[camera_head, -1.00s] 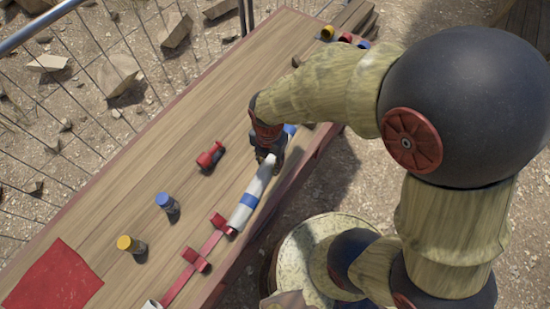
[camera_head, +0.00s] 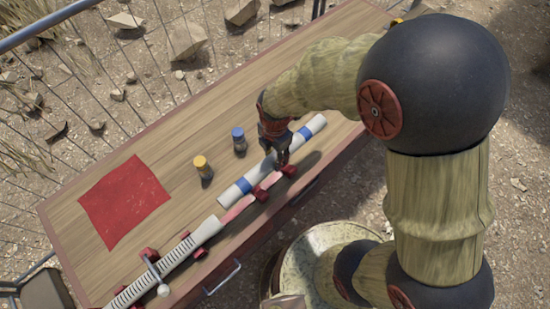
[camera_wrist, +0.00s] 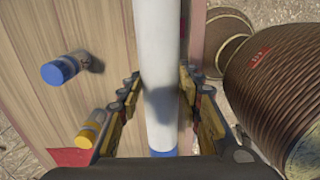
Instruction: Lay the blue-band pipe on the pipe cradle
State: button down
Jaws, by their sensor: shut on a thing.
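The blue-band pipe (camera_head: 238,191) is a pale tube with a blue band near each end. My gripper (camera_head: 282,160) is shut on it around its middle. In the wrist view the pipe (camera_wrist: 158,60) runs lengthwise between the two fingers (camera_wrist: 160,105), with a blue band at the bottom. The pipe cradle (camera_head: 238,208) is a pinkish-red rail with red support blocks near the table's front edge. The pipe runs nearly parallel to the rail, on its far side in the head view. I cannot tell the pipe's height above it.
A yellow-capped bottle (camera_head: 203,168) and a blue-capped bottle (camera_head: 239,142) stand on the table behind the pipe. A slotted pale pipe (camera_head: 165,268) lies on red supports at the lower left. A red mat (camera_head: 122,200) lies at the left. The table's far right is clear.

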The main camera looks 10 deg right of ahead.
jog(key=shift+s+a+f+b, duration=0.1)
jog(key=shift+a+f+b, duration=0.05)
jog(key=shift+f+b, duration=0.25)
notch_tip(320, 180, down, 8)
jog(key=b, duration=0.5)
jog(key=shift+r, duration=0.15)
jog(key=shift+f+b, duration=0.3)
jog(key=shift+f, duration=0.2)
dwell(0.5)
jog(key=c, duration=1.3)
grip_release()
jog(key=shift+o, duration=0.7)
notch_tip(320, 180, up, 12)
